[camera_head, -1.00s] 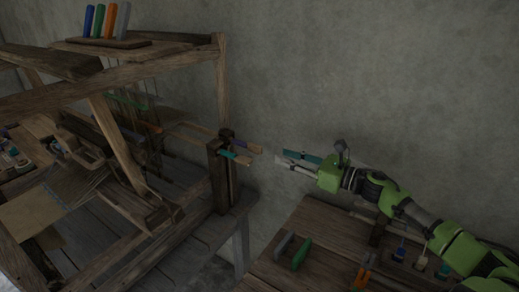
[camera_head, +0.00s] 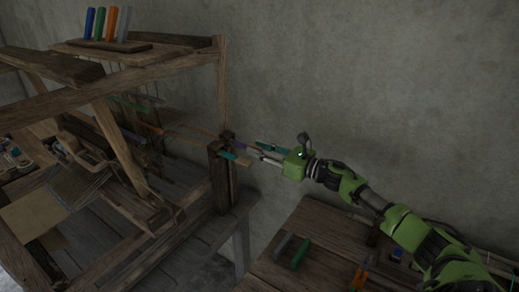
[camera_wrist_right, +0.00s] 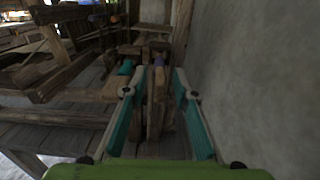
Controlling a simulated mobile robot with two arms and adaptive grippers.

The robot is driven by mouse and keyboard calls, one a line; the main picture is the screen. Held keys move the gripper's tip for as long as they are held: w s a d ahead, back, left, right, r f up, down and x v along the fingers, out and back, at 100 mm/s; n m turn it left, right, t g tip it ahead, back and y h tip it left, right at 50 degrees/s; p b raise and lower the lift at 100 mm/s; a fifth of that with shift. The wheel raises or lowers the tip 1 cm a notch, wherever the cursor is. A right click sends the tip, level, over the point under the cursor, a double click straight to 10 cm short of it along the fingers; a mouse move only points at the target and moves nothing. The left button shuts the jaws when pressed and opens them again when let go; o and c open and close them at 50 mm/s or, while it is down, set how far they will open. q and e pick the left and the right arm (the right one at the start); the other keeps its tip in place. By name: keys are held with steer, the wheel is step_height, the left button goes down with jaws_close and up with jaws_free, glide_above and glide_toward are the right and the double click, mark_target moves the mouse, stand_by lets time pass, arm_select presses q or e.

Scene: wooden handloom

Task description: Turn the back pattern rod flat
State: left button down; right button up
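The back pattern rod, with a purple band (camera_wrist_right: 158,62), shows between my right gripper's fingers in the right wrist view. Its wooden end looks narrow there, as if on edge. In the head view its end lies beside the loom's post, partly hidden by the gripper. The front rod, with a teal band (camera_head: 229,156), lies to its left; the band also shows in the right wrist view (camera_wrist_right: 125,67). My right gripper (camera_head: 262,153) is open, its fingertips (camera_wrist_right: 158,76) at either side of the back rod's end; contact cannot be told. My left gripper is not in view.
The wooden loom frame (camera_head: 150,73) fills the left, with a post (camera_head: 219,180) by the rods. The grey wall (camera_head: 370,80) runs close behind my right gripper. A side table (camera_head: 325,232) below holds green, grey and orange tools.

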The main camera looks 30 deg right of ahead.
jaws_close()
stand_by(0.3)
steer(key=m, duration=0.4)
steer(key=shift+d, duration=0.15)
steer(key=m, duration=0.3)
steer(key=shift+w+d+m, duration=0.1)
steer(key=shift+m, duration=0.2)
steer(key=m+p, duration=0.1)
steer(key=m, duration=0.4)
steer(key=shift+d+f+m+p, duration=0.1)
steer(key=shift+f+m+p, duration=0.05)
steer(key=shift+m+p, duration=0.2)
steer(key=shift+f+m+p, duration=0.2)
steer(key=shift+m+p, duration=0.55)
steer(key=shift+m, duration=1.5)
